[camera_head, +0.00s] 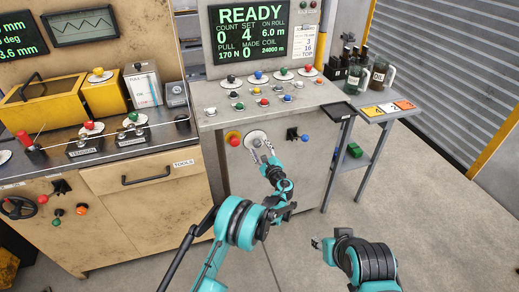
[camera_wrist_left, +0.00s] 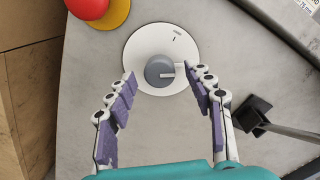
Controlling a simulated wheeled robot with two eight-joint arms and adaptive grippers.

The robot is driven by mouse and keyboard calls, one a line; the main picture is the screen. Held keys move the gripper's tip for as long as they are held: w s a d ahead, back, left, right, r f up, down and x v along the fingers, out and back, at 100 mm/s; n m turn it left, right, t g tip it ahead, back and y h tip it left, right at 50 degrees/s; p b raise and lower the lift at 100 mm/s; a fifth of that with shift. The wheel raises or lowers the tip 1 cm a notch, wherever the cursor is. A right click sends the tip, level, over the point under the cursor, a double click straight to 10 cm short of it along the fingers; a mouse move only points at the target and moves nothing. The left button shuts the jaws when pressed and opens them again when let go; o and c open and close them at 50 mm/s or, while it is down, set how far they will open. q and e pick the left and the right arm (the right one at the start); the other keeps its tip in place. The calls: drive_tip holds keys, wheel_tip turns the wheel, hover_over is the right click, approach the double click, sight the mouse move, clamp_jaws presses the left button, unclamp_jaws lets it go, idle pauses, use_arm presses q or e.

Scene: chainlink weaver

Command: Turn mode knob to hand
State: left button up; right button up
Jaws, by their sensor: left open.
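The mode knob (camera_wrist_left: 160,71) is a grey round knob on a white disc (camera_wrist_left: 143,40) in the left wrist view. Its pale pointer line points right, and a small dark mark sits on the disc at upper right. In the head view the white disc (camera_head: 254,136) is on the front of the grey console. My left gripper (camera_head: 262,153) is open in front of it. In the left wrist view its purple-padded fingers (camera_wrist_left: 160,73) stand either side of the knob, apart from it. My right gripper (camera_head: 319,243) is low at right, away from the console; its fingers are unclear.
A red button on yellow (camera_wrist_left: 90,8) is left of the disc. A black part with a grey rod (camera_wrist_left: 256,112) is close to the right finger. The console top (camera_head: 222,112) carries several coloured buttons. A side table (camera_head: 372,118) stands right. The floor (camera_head: 430,210) there is clear.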

use_arm(q)
drive_tip(key=shift+w+a, duration=0.2)
drive_tip(key=shift+w, duration=0.45)
drive_tip(key=c, duration=1.2)
drive_tip(key=shift+o, duration=0.2)
drive_tip(key=shift+n, duration=0.3)
drive_tip(key=n, duration=1.1)
drive_tip(key=shift+a, duration=0.1)
